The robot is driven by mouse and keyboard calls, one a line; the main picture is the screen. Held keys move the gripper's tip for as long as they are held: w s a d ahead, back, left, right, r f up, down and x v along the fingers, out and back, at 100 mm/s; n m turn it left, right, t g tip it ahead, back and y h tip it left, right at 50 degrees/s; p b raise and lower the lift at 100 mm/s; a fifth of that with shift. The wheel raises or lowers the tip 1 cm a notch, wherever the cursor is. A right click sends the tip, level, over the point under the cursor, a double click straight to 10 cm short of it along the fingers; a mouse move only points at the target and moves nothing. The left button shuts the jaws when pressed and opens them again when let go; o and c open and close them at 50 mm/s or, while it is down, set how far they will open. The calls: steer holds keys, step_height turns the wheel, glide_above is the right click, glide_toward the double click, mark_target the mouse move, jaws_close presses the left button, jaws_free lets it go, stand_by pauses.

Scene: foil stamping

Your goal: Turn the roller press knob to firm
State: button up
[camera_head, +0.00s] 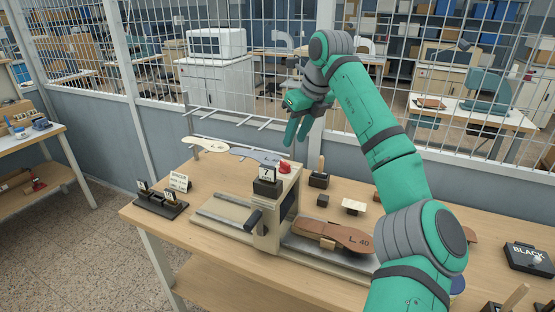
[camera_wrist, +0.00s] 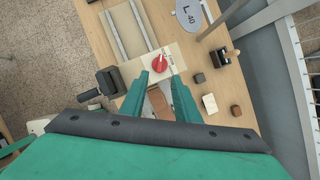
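The roller press (camera_head: 267,226) is a beige housing standing on the wooden workbench. Its red knob (camera_head: 285,167) is on top, and it also shows in the wrist view (camera_wrist: 159,64), where it has a pale pointer line and small markings beside it that I cannot read. My gripper (camera_head: 294,141) points down above the press, apart from the knob. In the wrist view my gripper (camera_wrist: 161,75) is open and empty, with one finger to each side just below the knob in the picture. The knob is in line with the gap between the fingers.
A brown sole marked L 40 (camera_head: 335,236) lies on the right bed. A wire rack (camera_head: 235,117) and mesh partition stand behind.

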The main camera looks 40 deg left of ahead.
mark_target(285, 163)
steer(key=x, duration=1)
steer(key=shift+w+a+f, duration=0.1)
steer(key=shift+f, duration=0.25)
jaws_close()
